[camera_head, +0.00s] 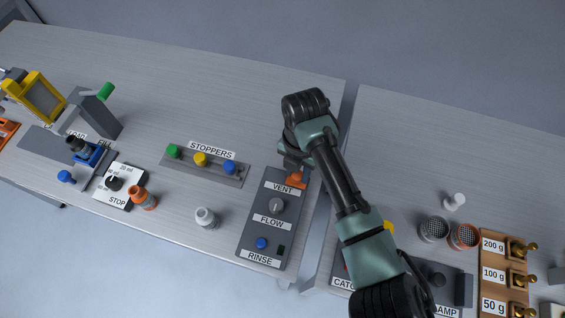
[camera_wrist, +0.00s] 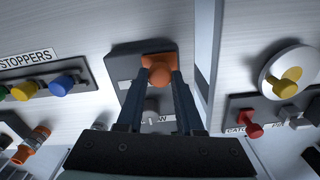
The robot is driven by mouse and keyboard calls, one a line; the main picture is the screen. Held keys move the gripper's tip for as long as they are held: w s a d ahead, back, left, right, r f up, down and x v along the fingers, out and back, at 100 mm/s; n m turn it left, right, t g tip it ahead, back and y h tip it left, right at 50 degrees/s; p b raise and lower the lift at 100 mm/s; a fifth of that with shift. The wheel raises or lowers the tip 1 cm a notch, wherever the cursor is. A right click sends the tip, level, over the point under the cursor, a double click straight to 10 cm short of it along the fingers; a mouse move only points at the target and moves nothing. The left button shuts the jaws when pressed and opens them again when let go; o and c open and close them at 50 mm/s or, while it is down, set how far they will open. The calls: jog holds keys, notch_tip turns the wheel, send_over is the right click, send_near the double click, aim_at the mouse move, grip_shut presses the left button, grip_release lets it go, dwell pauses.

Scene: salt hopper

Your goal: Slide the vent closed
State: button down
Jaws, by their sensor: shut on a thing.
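The orange vent slider (camera_head: 294,179) sits at the top end of the dark grey panel (camera_head: 257,222), beside the VENT label (camera_head: 283,187). In the wrist view the slider's orange knob (camera_wrist: 159,76) stands between the two fingers of my gripper (camera_wrist: 160,80), with its orange base behind it. My gripper is shut on the knob. In the head view my arm comes down over the panel's upper right, and the fingers are mostly hidden behind my wrist. How far the slider sits along its travel is hard to tell.
The same panel holds a grey FLOW knob (camera_head: 276,205) and a blue RINSE button (camera_head: 261,243). A stopper rack (camera_head: 206,167) and a white-capped jar (camera_head: 206,218) stand to the left. A gap separates this table from the right one, which holds a weight rack (camera_head: 492,270).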

aim_at(300, 175)
jog(key=shift+d, duration=0.25)
jog(key=c, duration=0.5)
grip_release()
jog(key=shift+c, duration=0.2)
jog(key=shift+r, duration=0.1)
jog(key=shift+r, duration=0.35)
notch_tip(300, 175, up, 12)
jog(key=b, duration=0.1)
